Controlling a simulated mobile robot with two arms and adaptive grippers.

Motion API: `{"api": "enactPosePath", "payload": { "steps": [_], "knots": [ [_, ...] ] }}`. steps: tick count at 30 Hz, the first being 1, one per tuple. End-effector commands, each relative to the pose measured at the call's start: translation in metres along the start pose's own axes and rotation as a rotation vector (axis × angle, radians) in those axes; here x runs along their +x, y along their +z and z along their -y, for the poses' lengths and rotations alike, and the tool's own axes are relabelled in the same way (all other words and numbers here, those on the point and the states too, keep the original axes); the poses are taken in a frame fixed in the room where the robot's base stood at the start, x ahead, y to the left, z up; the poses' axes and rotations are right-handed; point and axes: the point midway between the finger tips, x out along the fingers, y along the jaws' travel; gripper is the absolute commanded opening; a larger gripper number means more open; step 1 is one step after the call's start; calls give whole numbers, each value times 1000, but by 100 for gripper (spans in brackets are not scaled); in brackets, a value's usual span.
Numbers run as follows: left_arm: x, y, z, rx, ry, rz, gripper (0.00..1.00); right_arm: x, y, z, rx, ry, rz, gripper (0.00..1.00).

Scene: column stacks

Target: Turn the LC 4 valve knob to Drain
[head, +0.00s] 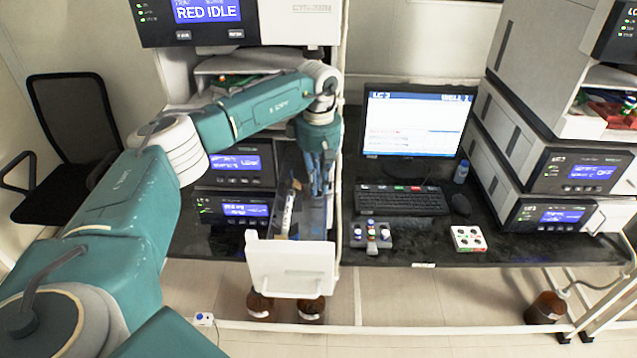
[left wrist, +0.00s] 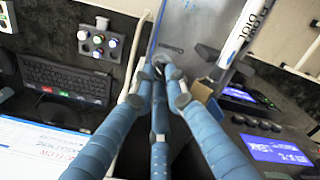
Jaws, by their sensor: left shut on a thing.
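My left gripper (head: 319,190) reaches down from above into the open bay behind a white front panel (head: 290,266) in the head view. My right gripper is in neither view.
A white column with black lettering (left wrist: 246,32) stands beside the fingers. Instruments with blue screens (head: 245,209) are left of the bay. A monitor (head: 416,122), keyboard (head: 402,200), grey vial rack (head: 356,238) and white block (head: 468,239) are on the bench to the right.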

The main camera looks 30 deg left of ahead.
Motion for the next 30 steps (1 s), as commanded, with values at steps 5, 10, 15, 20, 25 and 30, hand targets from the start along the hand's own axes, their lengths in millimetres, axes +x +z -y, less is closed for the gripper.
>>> {"api": "enactPosePath", "payload": {
  "steps": [5,10,15,20,25,30],
  "knots": [
    [-1,0,-1,-98,2,2,0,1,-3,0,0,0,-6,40],
    [-1,0,-1,-242,3,2,0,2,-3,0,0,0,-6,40],
    [-1,-1,-1,-403,4,2,0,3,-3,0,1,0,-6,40],
    [-2,-2,-1,-555,4,3,0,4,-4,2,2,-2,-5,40],
    [-2,-2,-1,-717,4,3,0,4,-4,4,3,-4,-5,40],
    [-2,-2,0,-878,4,4,0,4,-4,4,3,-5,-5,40]
  ]
}}
